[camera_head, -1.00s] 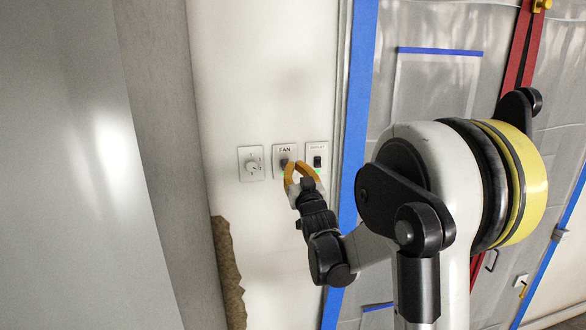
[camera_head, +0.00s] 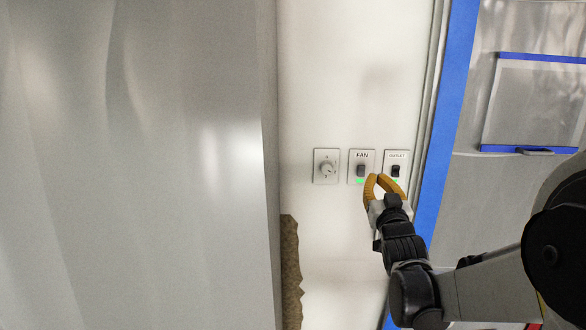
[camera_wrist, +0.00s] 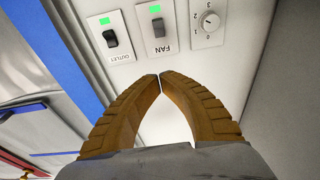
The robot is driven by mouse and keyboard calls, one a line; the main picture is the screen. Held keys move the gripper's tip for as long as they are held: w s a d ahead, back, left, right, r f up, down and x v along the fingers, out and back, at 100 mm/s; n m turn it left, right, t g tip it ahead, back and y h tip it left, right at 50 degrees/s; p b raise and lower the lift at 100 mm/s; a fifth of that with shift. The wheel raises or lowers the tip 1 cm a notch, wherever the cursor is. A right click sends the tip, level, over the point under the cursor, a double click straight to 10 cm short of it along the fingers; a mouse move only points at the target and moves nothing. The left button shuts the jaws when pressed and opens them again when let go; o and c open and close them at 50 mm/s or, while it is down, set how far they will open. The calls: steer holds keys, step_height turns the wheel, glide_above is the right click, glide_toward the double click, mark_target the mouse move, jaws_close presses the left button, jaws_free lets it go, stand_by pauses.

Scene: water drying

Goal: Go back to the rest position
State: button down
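My gripper (camera_head: 379,181) has its two orange fingers shut tip to tip, with nothing between them. In the head view it lies just below the FAN and OUTLET switches. The FAN switch (camera_head: 361,169) is a dark rocker on a white plate with a lit green light. The OUTLET switch (camera_head: 395,170) is a similar plate to its right, its green light partly hidden by my gripper. In the wrist view the shut fingertips (camera_wrist: 159,76) are apart from the FAN plate (camera_wrist: 157,31) and the OUTLET plate (camera_wrist: 112,40). Both green lights are lit there.
A dial (camera_head: 326,168) is left of the FAN switch. A grey surface (camera_head: 140,170) fills the left. Blue tape (camera_head: 445,130) edges plastic sheeting on the right. Torn brown wall (camera_head: 291,270) shows low down. White wall (camera_head: 335,230) is clear below the dial.

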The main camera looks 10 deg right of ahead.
steer(key=s+a+f+n+g+y+b, duration=0.1)
steer(key=s+a+f+g+b, duration=0.3)
steer(key=s+f+b, duration=0.5)
steer(key=s+a+f+n+g+y+b, duration=0.1)
steer(key=s+a+f+g+b, duration=0.3)
steer(key=f, duration=1.8)
steer(key=s+a+f+n+g+y+b, duration=0.1)
steer(key=s+a+f+g+y+b, duration=0.2)
steer(key=s+a+f+b, duration=0.8)
steer(key=s+f+g+b, duration=0.1)
steer(key=s+f+b, duration=0.4)
steer(key=b, duration=0.1)
steer(key=shift+s+y+b, duration=0.15)
steer(key=shift+y+b, duration=0.15)
steer(key=shift+a, duration=0.1)
